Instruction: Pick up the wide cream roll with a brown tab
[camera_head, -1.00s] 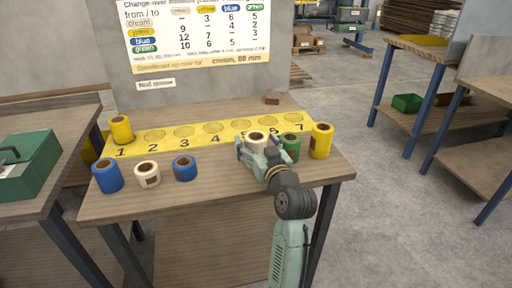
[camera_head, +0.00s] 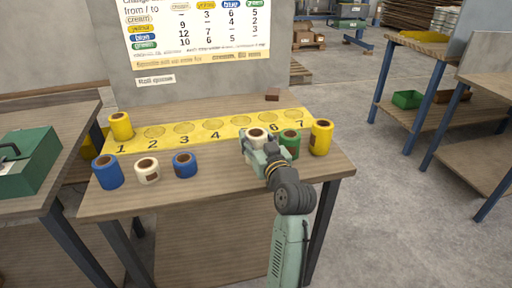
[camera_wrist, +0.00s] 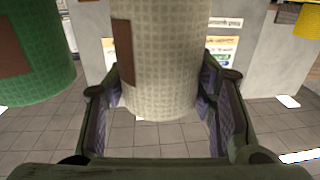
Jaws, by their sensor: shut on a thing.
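A cream roll with a brown core (camera_head: 256,134) is between the fingers of my gripper (camera_head: 262,150) at the right part of the table. The wrist view shows the cream roll (camera_wrist: 158,60) upright, with a brown tab on its left side, and both fingers of my gripper (camera_wrist: 165,100) closed against it. The underside of the held roll is hidden in the head view.
A green roll (camera_head: 290,143) stands close right of my gripper; it also shows in the wrist view (camera_wrist: 35,50). A yellow roll (camera_head: 321,137) is at the far right. Blue rolls (camera_head: 107,172) (camera_head: 184,165) stand front left. The yellow numbered strip (camera_head: 228,138) has several empty round spots.

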